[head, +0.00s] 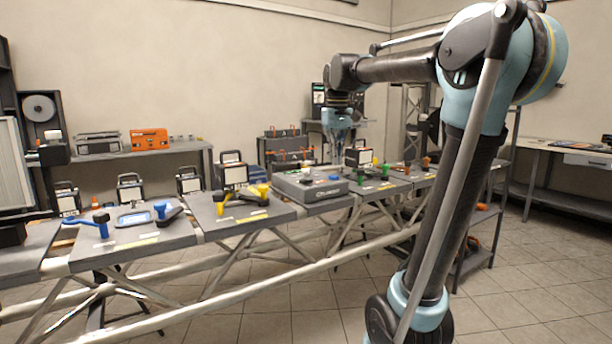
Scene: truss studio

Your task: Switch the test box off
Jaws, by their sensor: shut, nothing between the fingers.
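The test box seems to be the low grey box (312,187) with lettering on its front, lying on the middle of the truss table. Small knobs or buttons show on its top, one of them blue at the right; they are too small to tell their setting. My gripper (337,152) hangs pointing down above and behind the right part of the box. It is shut and empty. It appears apart from the box, but the exact gap cannot be told from here.
Yellow handled tools (256,192) lie left of the box, and blue tools with a tablet (134,219) farther left. Green and orange pieces (385,169) stand to the right. Several work lamps (131,189) stand behind the table. Tiled floor (480,300) is open in front.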

